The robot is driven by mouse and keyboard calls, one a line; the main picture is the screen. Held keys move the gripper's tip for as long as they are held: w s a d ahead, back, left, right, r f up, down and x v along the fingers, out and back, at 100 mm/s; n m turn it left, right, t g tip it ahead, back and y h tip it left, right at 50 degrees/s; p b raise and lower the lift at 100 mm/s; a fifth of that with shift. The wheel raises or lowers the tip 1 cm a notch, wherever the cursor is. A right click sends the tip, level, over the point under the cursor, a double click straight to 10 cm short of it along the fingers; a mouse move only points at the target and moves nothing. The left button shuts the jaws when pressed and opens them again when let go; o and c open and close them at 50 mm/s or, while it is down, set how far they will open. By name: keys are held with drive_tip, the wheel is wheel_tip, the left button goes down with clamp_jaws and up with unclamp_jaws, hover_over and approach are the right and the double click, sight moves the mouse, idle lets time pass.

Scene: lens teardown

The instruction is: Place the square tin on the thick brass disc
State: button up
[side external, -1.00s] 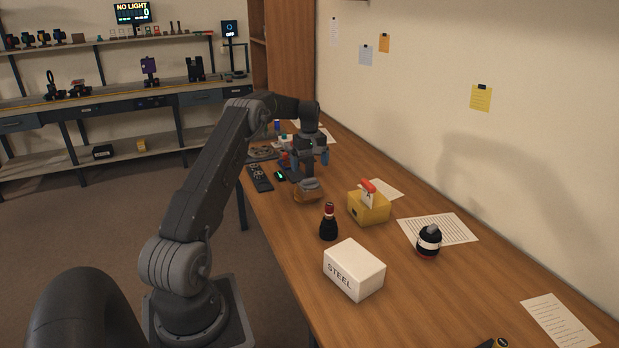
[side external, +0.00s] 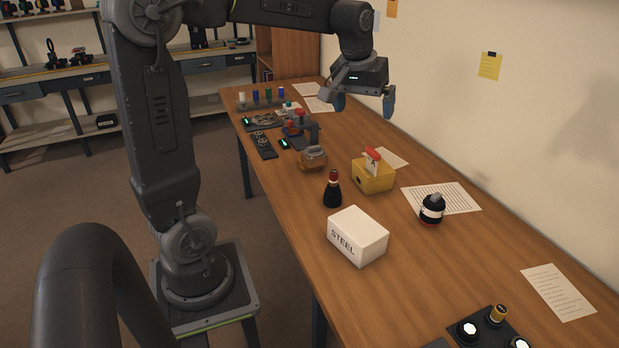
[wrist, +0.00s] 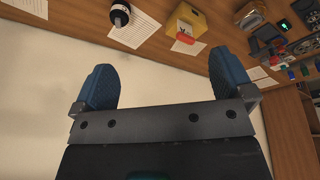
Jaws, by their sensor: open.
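I cannot make out a square tin or a thick brass disc for certain in either view. My gripper (side external: 363,102) is raised well above the far half of the table in the side view, with its two blue fingers apart and nothing between them. In the wrist view the spread fingers of my gripper (wrist: 165,75) frame only the pale wall. The small parts on the far table are too small to tell apart.
A dark tray (side external: 478,325) is at the near edge. Bare wood lies between the STEEL box and the papers.

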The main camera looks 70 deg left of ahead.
drive_tip(key=s+d+f+m+t, duration=0.1)
drive_tip(key=s+d+f+m, duration=0.1)
drive_tip(key=s+d, duration=0.5)
drive_tip(key=s+d+f+m+t+h, duration=0.1)
drive_tip(key=s+d+m, duration=0.4)
drive_tip(key=s, duration=0.5)
drive_tip(key=shift+s+d+f+m+t, duration=0.3)
drive_tip(key=shift+d+f, duration=0.45)
drive_tip(key=shift+d, duration=0.5)
